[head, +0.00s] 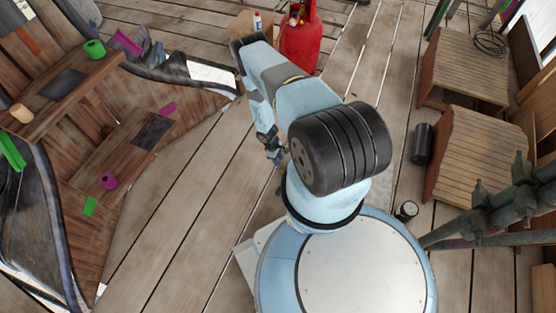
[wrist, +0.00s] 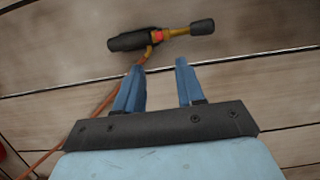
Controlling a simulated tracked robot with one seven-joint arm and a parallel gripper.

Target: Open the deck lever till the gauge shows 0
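In the wrist view my gripper (wrist: 159,66) has two blue fingers standing apart with nothing between them. Just beyond the fingertips, on the planks, lies a torch-like tool (wrist: 167,34) with a black grip at the left, a brass pipe with a red part, and a dark nozzle at the right. An orange hose (wrist: 95,118) runs from it to the lower left. I cannot tell whether any part of it is the deck lever. In the head view a red gas cylinder (head: 300,42) stands at the top, its fittings small and cut off. I cannot make out a gauge.
A wooden stepped structure (head: 120,125) with green and magenta pieces stands at the left. Wooden crates (head: 478,150) and a dark cylinder (head: 422,145) are at the right, near metal pipes (head: 500,205). Bare planks (head: 175,235) lie left of my base.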

